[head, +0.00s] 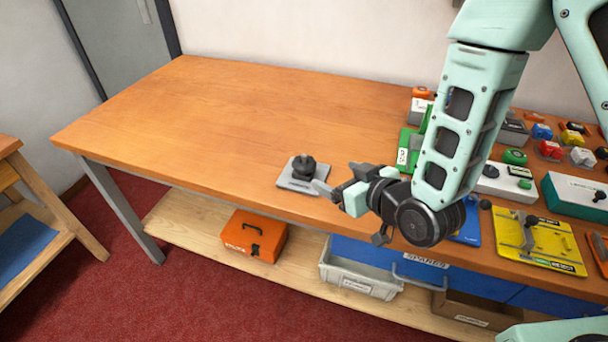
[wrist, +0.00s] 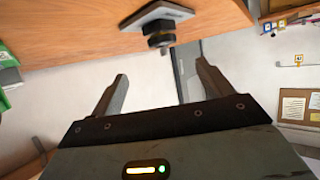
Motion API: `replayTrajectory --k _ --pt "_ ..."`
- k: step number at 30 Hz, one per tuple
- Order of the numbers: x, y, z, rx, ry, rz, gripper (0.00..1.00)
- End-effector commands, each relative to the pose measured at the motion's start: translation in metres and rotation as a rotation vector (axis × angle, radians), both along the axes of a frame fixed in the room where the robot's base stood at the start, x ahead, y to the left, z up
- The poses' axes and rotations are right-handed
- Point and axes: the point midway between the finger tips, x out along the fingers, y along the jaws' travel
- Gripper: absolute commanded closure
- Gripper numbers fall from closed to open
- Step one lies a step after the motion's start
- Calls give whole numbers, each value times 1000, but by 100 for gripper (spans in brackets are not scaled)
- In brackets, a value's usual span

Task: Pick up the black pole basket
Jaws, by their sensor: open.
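A small black knob-like piece, which I take for the black pole basket (head: 304,167), stands on a light grey plate (head: 290,184) near the front edge of the bench. In the wrist view, where the scene is upside down, the black piece (wrist: 160,40) and its plate (wrist: 146,17) are at the top, beyond my fingertips. My gripper (head: 334,189) is just to the right of the plate, pointing left towards it. In the wrist view my gripper (wrist: 161,72) has its fingers wide apart with nothing between them. The black piece's finer shape is too small to tell.
The wooden bench (head: 200,110) is clear to the left and behind. To the right are several items, including a yellow board (head: 552,262), a green-topped box (head: 575,208) and a white box (head: 490,187). An orange case (head: 254,236) and a grey bin (head: 350,283) are on the lower shelf.

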Motion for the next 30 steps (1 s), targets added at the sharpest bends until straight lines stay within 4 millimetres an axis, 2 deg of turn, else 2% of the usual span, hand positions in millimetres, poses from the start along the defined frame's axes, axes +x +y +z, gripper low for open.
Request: replayTrajectory --k 1,13,21,30 --pt "2 1 -6 1 -4 0 21" --pt "5 4 -8 0 -4 0 21" --pt "34 24 -18 -1 1 0 21" --pt "51 37 -26 -1 1 0 21"
